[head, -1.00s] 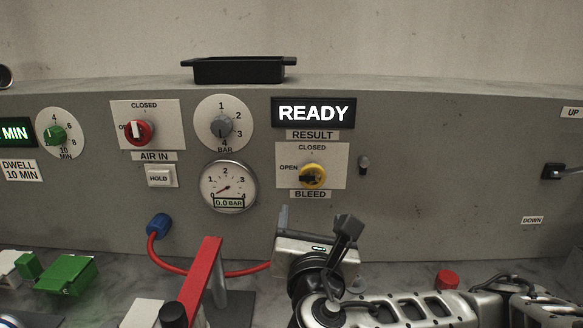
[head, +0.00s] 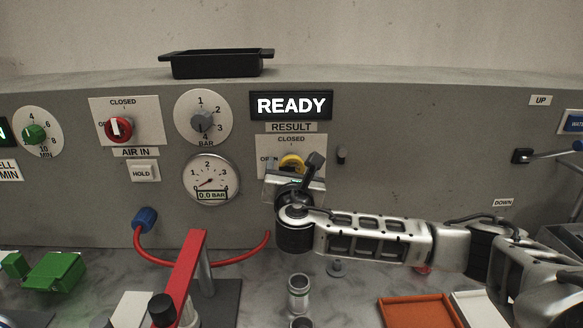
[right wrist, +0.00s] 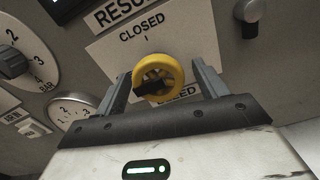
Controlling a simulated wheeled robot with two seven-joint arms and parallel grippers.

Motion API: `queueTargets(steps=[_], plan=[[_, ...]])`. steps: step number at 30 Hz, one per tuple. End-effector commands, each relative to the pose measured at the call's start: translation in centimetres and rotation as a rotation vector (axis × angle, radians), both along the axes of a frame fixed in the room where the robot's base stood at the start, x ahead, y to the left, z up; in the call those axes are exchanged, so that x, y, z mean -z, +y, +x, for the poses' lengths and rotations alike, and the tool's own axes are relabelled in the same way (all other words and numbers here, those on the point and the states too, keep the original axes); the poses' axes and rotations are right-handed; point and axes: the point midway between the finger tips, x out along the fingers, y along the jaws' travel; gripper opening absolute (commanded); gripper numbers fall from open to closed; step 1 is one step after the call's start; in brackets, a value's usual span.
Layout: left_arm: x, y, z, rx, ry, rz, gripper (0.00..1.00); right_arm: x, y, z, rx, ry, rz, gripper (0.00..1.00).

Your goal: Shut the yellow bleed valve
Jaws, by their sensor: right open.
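The yellow bleed valve (head: 291,161) is a round knob on a white plate marked CLOSED at the top and OPEN at the left. In the right wrist view the yellow knob (right wrist: 160,69) has a black pointer bar turned to the left, the OPEN side. My right gripper (head: 293,174) is in front of the valve and hides its lower part in the head view. In the right wrist view its open fingers (right wrist: 160,84) stand on either side of the knob, with gaps visible. My left gripper is not in view.
The READY display (head: 291,105) sits above the valve. A pressure gauge (head: 210,179) reading 0.0 BAR and a red AIR IN valve (head: 118,129) are to the left. A small dark peg (head: 341,155) is just right of the valve. A red clamp lever (head: 182,275) rises below.

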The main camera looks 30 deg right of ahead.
Motion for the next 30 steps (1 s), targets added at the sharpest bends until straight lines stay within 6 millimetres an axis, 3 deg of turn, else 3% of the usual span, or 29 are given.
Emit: queueTargets(steps=[8, 13, 30], plan=[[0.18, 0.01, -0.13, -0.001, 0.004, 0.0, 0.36, 0.04, -0.03, 0.14, -0.001, 0.001, 0.0, 0.72], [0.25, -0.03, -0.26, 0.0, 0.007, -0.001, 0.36, 0.04, -0.02, 0.11, -0.001, 0.001, 0.0, 0.27], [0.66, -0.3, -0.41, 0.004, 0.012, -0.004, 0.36, 0.28, 0.07, 0.1, 0.0, -0.073, 0.128, 0.27]])
